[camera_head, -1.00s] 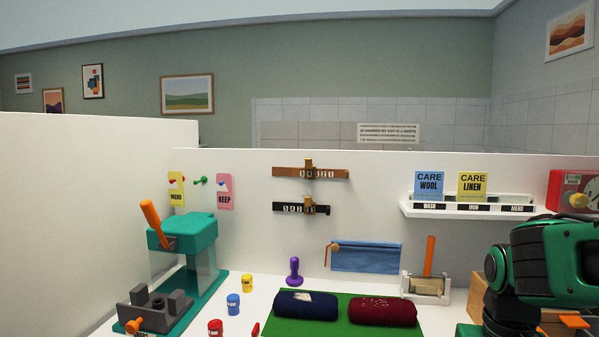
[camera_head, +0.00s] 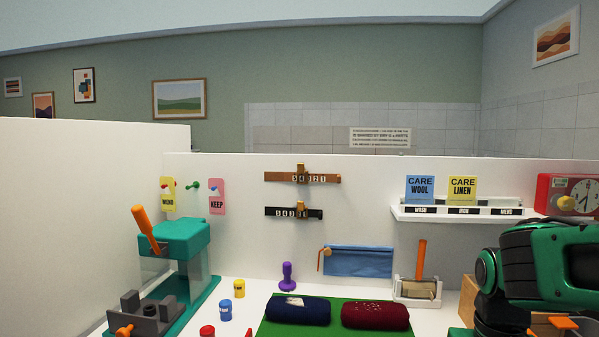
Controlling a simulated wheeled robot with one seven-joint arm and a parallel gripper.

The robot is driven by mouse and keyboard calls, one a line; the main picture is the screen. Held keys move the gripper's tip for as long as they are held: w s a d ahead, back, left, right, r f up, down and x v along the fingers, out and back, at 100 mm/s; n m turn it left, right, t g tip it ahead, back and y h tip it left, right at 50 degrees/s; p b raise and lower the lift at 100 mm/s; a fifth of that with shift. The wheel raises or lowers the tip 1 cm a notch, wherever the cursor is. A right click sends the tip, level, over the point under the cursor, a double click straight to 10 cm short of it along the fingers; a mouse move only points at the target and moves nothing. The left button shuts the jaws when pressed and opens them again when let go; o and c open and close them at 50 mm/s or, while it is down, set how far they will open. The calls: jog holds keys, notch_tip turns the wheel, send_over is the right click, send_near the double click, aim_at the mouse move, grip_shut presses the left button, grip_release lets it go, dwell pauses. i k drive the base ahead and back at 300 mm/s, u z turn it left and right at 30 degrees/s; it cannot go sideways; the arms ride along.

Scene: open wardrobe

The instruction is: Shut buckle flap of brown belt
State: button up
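The brown belt (camera_head: 323,179) is fixed level on the white back wall, above the black belt (camera_head: 272,212). It carries white characters along its strip. Its brass-brown buckle (camera_head: 301,169) sits near the middle and sticks up above the strip. The buckle flap is too small to tell apart clearly, so I cannot say how far open it is. My green and black arm is folded at the lower right, well away from the belt. My gripper cannot be made out.
A teal press with an orange lever (camera_head: 145,229) stands at the left. A shelf (camera_head: 455,212) with care cards is at the right. Below the belts are a purple stamp (camera_head: 287,277), a blue cloth (camera_head: 357,262) and two rolls on a green mat (camera_head: 337,309).

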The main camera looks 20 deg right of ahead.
aim_at(301, 170)
jog(key=z, duration=0.05)
jog(key=k, duration=1)
jog(key=u, duration=0.55)
jog(key=i, duration=1.85)
jog(key=z, duration=0.55)
